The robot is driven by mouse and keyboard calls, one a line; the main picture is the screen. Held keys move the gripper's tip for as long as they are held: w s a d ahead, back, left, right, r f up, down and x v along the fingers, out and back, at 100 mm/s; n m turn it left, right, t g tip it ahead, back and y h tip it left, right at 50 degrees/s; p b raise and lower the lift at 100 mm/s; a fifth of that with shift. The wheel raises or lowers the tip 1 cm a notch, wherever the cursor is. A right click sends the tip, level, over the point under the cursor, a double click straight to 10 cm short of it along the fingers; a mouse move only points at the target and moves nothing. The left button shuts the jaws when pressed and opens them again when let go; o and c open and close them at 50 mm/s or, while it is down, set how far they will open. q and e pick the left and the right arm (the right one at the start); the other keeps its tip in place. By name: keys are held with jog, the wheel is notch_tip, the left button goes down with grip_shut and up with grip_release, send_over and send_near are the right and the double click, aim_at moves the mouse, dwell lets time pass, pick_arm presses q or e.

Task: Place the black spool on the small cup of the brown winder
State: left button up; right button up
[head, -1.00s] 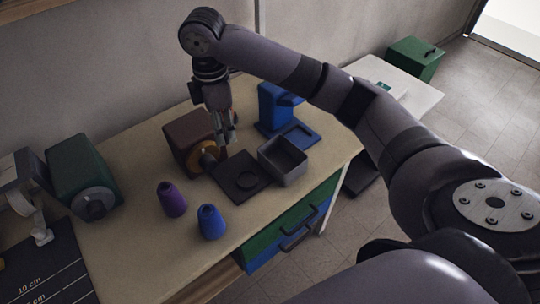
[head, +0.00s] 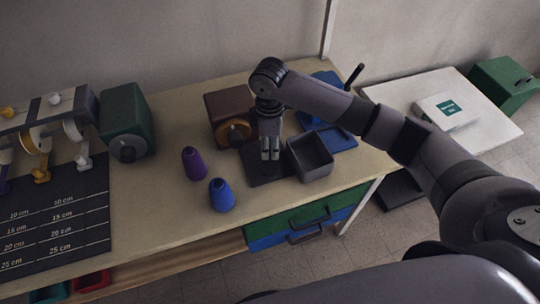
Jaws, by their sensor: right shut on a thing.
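The brown winder (head: 224,104) stands at the back of the table, with a round gold disc (head: 233,132) on its front. A dark plate (head: 256,177) lies in front of it. My right gripper (head: 269,158) points down over this plate, just right of the gold disc. It is shut on the black spool, which is mostly hidden by the fingers and hard to tell from the dark plate. The small cup cannot be made out clearly under the gripper. My left gripper is not in view.
An open grey box (head: 310,157) stands close right of the gripper. A blue stand (head: 335,136) is behind it. Purple (head: 194,163) and blue (head: 221,195) cones stand to the left. A green winder (head: 126,120) is farther left. The table's front centre is clear.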

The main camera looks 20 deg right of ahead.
aim_at(270, 166)
jog(key=shift+f, duration=3.35)
jog(key=shift+f, duration=0.1)
jog(key=o, duration=0.9)
jog(key=shift+c, duration=0.2)
notch_tip(270, 166, up, 12)
jog(key=shift+r+b, duration=0.2)
jog(key=shift+b, duration=0.15)
